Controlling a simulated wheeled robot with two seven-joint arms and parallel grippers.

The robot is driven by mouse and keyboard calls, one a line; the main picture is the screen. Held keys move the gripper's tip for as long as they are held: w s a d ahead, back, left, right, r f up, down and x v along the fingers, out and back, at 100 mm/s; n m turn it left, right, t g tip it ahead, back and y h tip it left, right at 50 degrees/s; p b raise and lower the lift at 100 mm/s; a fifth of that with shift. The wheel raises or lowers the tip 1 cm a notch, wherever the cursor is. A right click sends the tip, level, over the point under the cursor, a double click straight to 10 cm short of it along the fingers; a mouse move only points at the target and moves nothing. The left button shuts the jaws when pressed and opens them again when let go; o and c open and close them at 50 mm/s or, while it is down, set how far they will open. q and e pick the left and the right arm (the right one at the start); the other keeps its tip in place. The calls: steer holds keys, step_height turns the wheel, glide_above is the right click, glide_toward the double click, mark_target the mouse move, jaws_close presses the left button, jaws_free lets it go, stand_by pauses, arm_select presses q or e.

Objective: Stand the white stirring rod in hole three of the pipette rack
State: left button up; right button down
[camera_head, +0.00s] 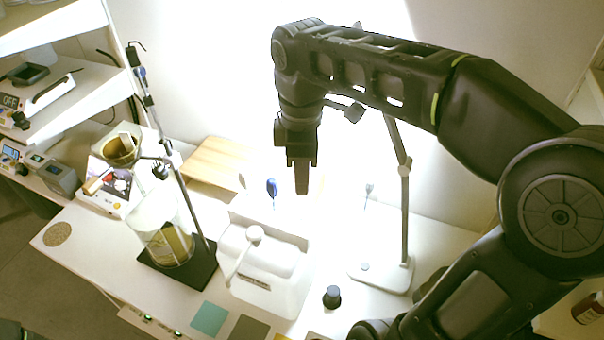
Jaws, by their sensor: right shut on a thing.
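My right gripper (302,178) points down in front of the bright wall, above the back of the white table. Its fingers are together, shut on a slim thing that I take to be the white stirring rod; its outline is lost in the glare. A blue-topped pipette (271,188) stands upright just left of and below the fingers. A fainter upright piece (370,190) stands further right. The pipette rack and its holes cannot be made out in the washed-out area. My left gripper is not in view.
A white machine with a knobbed lever (255,234) stands below my right gripper. A glass vessel (165,240) and metal stand are left of it, a wooden board (218,163) behind. A lamp base (382,274) and dark-capped bottle (332,297) stand right.

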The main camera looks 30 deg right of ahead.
steer(key=shift+f+b, duration=0.3)
steer(key=shift+f, duration=0.15)
stand_by(0.5)
steer(key=shift+f+b, duration=1)
steer(key=shift+f, duration=0.35)
steer(key=shift+f, duration=0.25)
steer(key=shift+f+b, duration=0.8)
steer(key=shift+f, duration=0.05)
steer(key=c, duration=1.3)
jaws_free()
steer(key=shift+o, duration=0.2)
steer(key=shift+r+p, duration=2.15)
steer(key=shift+r, duration=0.35)
